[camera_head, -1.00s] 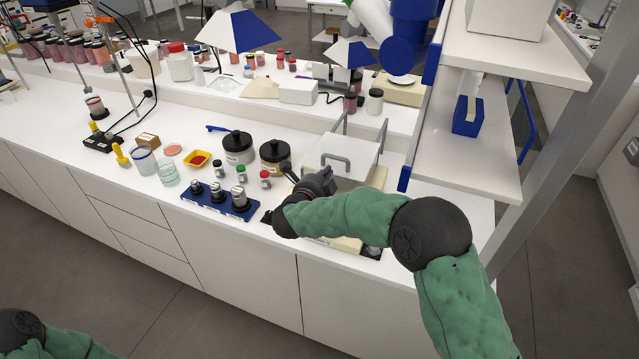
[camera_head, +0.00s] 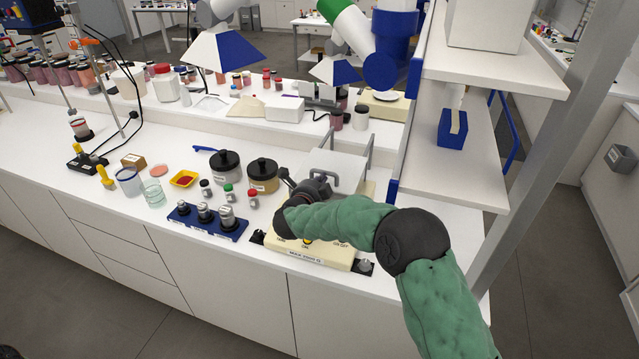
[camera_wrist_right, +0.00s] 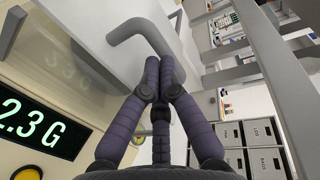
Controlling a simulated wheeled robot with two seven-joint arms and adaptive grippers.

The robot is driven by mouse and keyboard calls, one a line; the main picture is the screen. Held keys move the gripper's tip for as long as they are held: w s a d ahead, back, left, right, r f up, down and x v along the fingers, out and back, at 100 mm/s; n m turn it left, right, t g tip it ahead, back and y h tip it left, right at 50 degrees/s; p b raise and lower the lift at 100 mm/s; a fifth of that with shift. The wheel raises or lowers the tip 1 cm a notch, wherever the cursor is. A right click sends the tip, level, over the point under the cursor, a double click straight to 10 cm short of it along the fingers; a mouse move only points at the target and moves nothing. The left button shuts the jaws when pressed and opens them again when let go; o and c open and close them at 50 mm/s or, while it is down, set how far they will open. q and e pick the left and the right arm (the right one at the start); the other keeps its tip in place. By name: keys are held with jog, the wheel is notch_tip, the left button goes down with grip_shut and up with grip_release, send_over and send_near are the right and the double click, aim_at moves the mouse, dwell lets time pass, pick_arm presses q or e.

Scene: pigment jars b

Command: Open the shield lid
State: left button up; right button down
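The shield lid (camera_head: 345,166) is a pale panel with a grey bar handle, above the cream balance (camera_head: 308,252) in the head view. It looks lowered. In the wrist view the grey handle (camera_wrist_right: 140,25) stands off the lid's pale panel (camera_wrist_right: 85,35). My right gripper (camera_head: 318,186) is at the lid's front by the handle; its dark fingers (camera_wrist_right: 160,85) are drawn together, with tips just below the handle's bent end. I see nothing clearly held between them; contact with the handle is unclear.
Two dark-lidded jars (camera_head: 262,175) and a blue rack (camera_head: 207,222) of metal weights stand left of the balance. A shelf unit (camera_head: 455,185) rises close on the right. Grey upright bars (camera_head: 370,143) flank the lid. The balance display (camera_wrist_right: 40,125) is lit.

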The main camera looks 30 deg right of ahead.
aim_at(335, 163)
jog(key=r+x, duration=0.1)
jog(key=x, duration=0.8)
jog(key=r+x, duration=0.1)
jog(key=x, duration=0.4)
jog(key=shift+w+d+r, duration=0.2)
jog(key=shift+d+r, duration=0.05)
jog(key=shift+d, duration=0.05)
